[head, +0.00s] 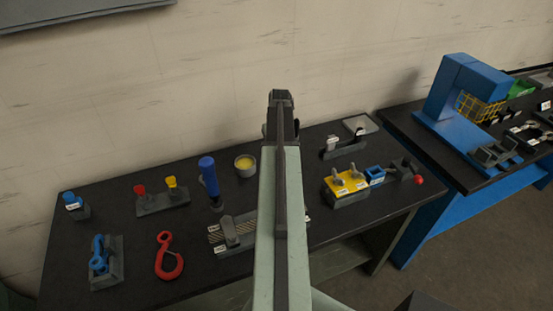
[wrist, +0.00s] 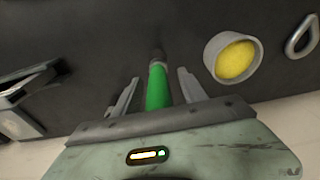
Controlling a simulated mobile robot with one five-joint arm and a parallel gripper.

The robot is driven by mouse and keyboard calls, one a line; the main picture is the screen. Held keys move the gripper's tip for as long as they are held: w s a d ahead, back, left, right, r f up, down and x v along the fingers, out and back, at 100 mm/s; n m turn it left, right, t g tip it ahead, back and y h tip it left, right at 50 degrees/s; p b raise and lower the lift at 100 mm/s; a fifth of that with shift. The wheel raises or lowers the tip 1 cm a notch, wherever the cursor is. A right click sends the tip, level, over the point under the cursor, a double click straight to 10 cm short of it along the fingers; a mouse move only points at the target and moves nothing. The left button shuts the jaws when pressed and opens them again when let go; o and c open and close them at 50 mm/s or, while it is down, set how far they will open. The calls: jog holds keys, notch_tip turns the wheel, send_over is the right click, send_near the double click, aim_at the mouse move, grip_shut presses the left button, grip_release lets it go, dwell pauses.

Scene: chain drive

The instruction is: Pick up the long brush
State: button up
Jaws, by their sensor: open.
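In the wrist view a green rod-shaped handle with a dark grey end (wrist: 158,88) lies between the two fingers of my gripper (wrist: 156,90). It may be the long brush, but its bristles are not visible. The fingers are spread, with a gap on each side of the green handle. In the head view my own arm covers that spot, and the fingertips are hidden. A blue upright handle with a grey lower part (head: 208,176) stands on the table left of my arm; I cannot tell whether it is a brush.
A round tin with yellow contents (head: 245,165) stands close to the green handle, also in the wrist view (wrist: 235,60). The black table (head: 130,275) also holds a red hook (head: 169,262), a yellow block (head: 346,183) and a grey block (head: 340,148). A wall rises behind.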

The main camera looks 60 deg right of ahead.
jog(key=shift+r, duration=0.1)
grip_shut()
